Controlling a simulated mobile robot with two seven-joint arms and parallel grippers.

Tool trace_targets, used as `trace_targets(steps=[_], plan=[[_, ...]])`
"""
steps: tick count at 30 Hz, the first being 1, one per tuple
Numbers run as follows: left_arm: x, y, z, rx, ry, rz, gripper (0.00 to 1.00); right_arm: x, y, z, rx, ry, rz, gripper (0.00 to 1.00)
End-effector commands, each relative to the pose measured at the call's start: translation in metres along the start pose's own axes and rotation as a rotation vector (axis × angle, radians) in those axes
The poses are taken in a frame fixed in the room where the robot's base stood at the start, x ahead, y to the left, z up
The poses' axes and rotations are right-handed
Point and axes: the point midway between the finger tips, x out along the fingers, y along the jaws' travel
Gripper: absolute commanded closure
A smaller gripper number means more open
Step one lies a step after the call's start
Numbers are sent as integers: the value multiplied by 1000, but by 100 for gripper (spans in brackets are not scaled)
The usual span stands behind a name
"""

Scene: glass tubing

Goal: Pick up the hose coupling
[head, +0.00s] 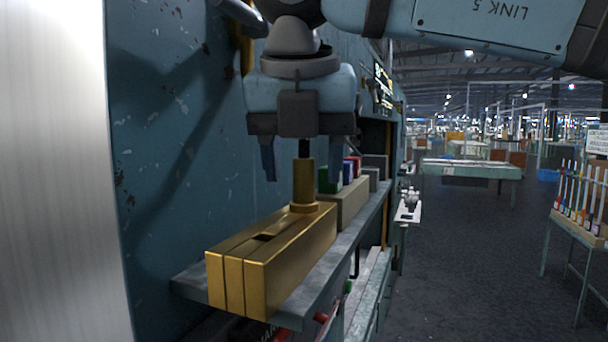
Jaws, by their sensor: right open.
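The hose coupling appears to be the upright brass cylinder (303,183) with a flange at its foot and a dark narrower top. It stands at the far end of a slotted brass block (240,262). My right gripper (307,165) points down directly above it. Its jaws are open, with one finger left of the coupling's dark top and the other partly hidden on the right. I cannot tell whether a finger touches it. My left gripper is not in view.
The block rests on a narrow grey shelf (190,284) against a worn blue panel (165,180). Behind it a pale holder (346,205) carries green, blue and red pieces. A rack of coloured tubes (582,200) stands far right. Open floor (470,260) lies right of the shelf.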

Motion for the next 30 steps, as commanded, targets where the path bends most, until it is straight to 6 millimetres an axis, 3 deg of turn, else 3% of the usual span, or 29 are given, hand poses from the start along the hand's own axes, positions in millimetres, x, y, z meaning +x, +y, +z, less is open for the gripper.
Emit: trace_targets(steps=[4, 11, 12, 18, 20, 30], plan=[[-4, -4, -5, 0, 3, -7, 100, 15, -1, 1, 0, 2, 0, 46], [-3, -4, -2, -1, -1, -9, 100, 18, -1, 0, 1, 1, 1, 46], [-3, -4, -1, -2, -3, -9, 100, 18, -1, 0, 1, 1, 1, 48], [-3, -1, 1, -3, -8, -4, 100, 18, -1, 0, 1, 1, 0, 93], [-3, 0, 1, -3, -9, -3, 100, 18, -1, 0, 1, 1, 1, 97], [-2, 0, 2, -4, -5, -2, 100, 14, -1, 2, 2, 0, 1, 97]])
